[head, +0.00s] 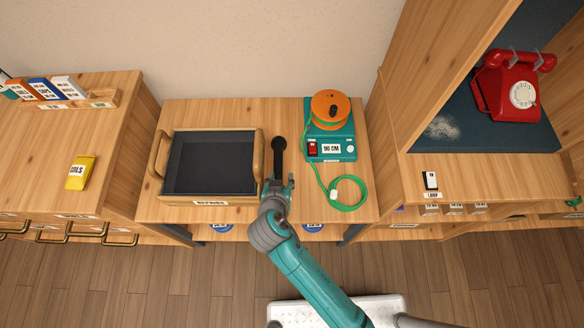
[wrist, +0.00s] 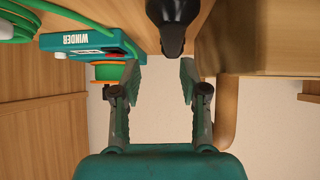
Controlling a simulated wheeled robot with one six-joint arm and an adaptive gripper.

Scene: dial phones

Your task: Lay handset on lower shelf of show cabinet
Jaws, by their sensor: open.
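A black handset (head: 280,150) lies on the wooden bench between the tray and the winder, one round end toward the wall. Its near part is hidden by my gripper. My gripper (head: 279,182) is open at the handset's near end. In the wrist view a black end of the handset (wrist: 171,28) shows beyond the open fingers (wrist: 160,72), with nothing between them. The show cabinet (head: 440,50) stands at the right. A dark blue shelf surface (head: 480,140) in it carries a red dial phone (head: 508,88) with a red handset on top.
A wooden tray (head: 210,201) with a dark lining sits left of the handset. A teal winder (head: 330,146) with an orange spool and green cord (head: 350,205) stands close on the right. A yellow packet (head: 80,172) lies on the left cabinet. A pale dusty patch (head: 442,128) marks the blue shelf.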

